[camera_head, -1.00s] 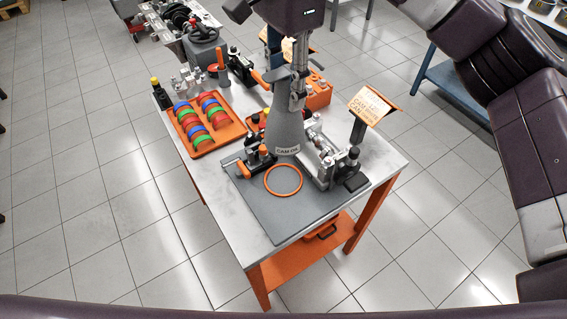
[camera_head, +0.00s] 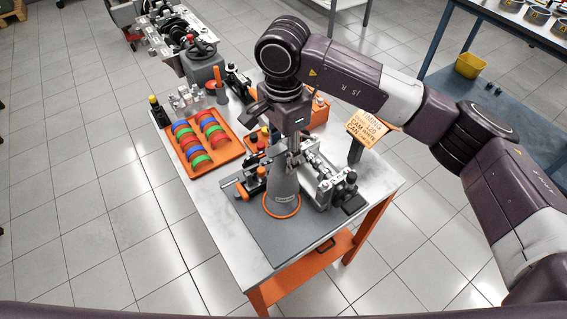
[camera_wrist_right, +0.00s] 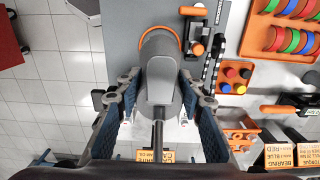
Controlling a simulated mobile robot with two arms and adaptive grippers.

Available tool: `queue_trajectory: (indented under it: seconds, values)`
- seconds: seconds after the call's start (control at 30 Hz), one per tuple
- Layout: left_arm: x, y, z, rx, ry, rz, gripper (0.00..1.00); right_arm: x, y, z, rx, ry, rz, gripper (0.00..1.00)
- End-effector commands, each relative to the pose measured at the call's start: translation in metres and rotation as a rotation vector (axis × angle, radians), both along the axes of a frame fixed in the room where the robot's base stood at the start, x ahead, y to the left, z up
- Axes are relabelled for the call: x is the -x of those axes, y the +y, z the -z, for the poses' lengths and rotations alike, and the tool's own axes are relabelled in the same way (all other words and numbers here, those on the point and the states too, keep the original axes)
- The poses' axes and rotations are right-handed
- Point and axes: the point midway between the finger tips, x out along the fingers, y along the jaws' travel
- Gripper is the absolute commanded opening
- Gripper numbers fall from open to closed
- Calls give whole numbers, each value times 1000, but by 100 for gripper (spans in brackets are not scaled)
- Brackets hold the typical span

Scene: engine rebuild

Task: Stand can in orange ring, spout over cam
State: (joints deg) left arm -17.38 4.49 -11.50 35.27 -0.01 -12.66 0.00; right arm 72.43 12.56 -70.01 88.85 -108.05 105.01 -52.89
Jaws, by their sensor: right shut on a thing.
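The grey cone-shaped can (camera_head: 284,187) stands upright with its base at the orange ring (camera_head: 283,215) on the grey mat. The ring's front edge shows around the base; I cannot tell if the can touches the mat. My right gripper (camera_head: 292,155) is shut on the can's upper part. In the right wrist view, the can (camera_wrist_right: 160,80) sits between the fingers of the gripper (camera_wrist_right: 160,112), with part of the ring (camera_wrist_right: 158,30) behind it. A dark rod, perhaps the spout, points toward the bottom there. The metal engine part (camera_head: 325,178) is right of the can. My left gripper is out of view.
A black clamp with an orange handle (camera_head: 250,180) stands close left of the can. An orange tray (camera_head: 228,152) of coloured rings lies further left. A sign (camera_head: 364,129) stands behind at the right. The mat's front (camera_head: 282,245) is clear.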

Motion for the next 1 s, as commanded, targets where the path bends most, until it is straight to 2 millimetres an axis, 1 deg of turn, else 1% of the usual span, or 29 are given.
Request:
queue_trajectory:
  seconds: [0.03,0.1,0.27,0.53,0.77,0.9,0.93,1.0]
  values:
    - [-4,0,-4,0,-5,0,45,0,0,3,-2,0,1,0]
    - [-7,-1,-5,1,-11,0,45,-1,1,9,-3,-1,1,0]
    - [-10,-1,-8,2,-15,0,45,-1,0,18,-1,0,1,0]
    - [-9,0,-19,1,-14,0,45,0,1,52,-1,0,1,0]
    - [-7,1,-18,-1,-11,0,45,-1,1,54,-3,-4,0,0]
    - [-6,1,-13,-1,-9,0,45,-1,1,58,-2,-3,0,0]
    - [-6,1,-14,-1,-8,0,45,0,0,58,-1,-2,0,37]
    - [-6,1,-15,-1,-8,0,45,0,0,57,-1,-1,0,45]
